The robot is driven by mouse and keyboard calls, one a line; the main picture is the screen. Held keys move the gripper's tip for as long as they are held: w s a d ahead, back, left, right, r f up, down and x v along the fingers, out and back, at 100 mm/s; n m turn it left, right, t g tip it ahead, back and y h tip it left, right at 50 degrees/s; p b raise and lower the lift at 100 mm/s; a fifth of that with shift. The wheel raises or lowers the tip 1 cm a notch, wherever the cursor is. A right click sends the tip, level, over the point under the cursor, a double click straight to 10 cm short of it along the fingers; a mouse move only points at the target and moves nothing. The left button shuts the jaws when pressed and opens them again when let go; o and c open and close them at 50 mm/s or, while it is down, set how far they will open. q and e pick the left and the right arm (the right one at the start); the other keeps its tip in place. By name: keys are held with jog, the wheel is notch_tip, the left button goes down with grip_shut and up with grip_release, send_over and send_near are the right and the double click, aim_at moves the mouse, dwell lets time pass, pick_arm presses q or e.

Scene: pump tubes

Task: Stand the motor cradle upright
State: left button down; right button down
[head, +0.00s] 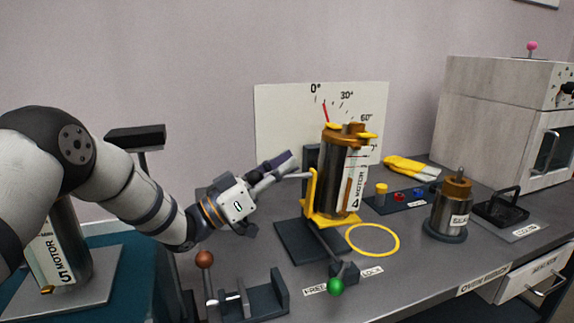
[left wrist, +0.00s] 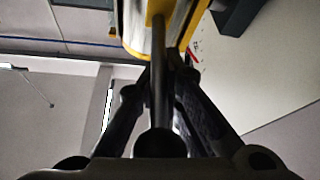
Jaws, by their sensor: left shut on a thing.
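The yellow motor cradle (head: 311,196) stands on a dark base plate (head: 290,243) and holds a metal cylinder marked MOTOR (head: 335,170). It looks near upright. Behind it, a white angle board (head: 285,105) has a red pointer (head: 325,112) near the 0° mark. My left gripper (head: 284,168) is left of the cradle, shut on the cradle's handle rod (head: 298,176). In the left wrist view the rod (left wrist: 160,85) runs from the yellow cradle (left wrist: 135,45) between the fingers. My right gripper is out of view.
A green-knobbed lever (head: 336,287) stands in front by FREE and LOCK labels. A brown-knobbed clamp (head: 204,259) is front left. A yellow ring (head: 372,240), a metal canister (head: 453,208) and a black tray (head: 500,212) lie right. An oven (head: 500,110) stands behind.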

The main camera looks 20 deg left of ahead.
pick_arm(q)
jog(key=shift+f, duration=0.85)
jog(key=shift+s+f, duration=0.1)
jog(key=shift+f, duration=0.15)
jog(key=c, duration=1.7)
grip_release()
jog(key=shift+s+a+r, duration=0.1)
jog(key=shift+r, duration=0.15)
jog(key=shift+r, duration=0.1)
notch_tip(320, 180, up, 10)
jog(key=shift+f, duration=0.1)
jog(key=shift+c, duration=0.5)
